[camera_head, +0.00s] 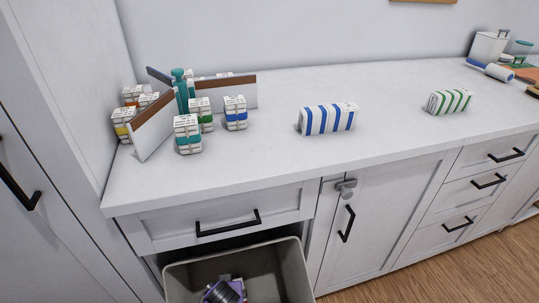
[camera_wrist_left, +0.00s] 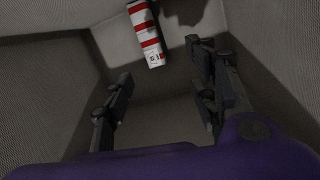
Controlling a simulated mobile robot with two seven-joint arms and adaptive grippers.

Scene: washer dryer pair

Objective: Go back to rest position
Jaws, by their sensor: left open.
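My left gripper (camera_wrist_left: 160,78) is open in the left wrist view, its two dark fingers apart with nothing between them. It is inside a grey bin (camera_head: 178,275). A red and white striped box (camera_wrist_left: 148,35) lies in the bin beyond the fingertips, apart from them. In the head view a purple and black part of my left gripper (camera_head: 225,291) shows low in the bin, at the bottom edge. My right gripper is not in view.
The bin stands below a drawer (camera_head: 228,220) with a black handle. On the white counter (camera_head: 270,155) are a divider (camera_head: 155,125) with several small boxes around it, a blue-striped box (camera_head: 328,119) and a green-striped box (camera_head: 449,101). A tall cabinet (camera_head: 50,130) borders the left.

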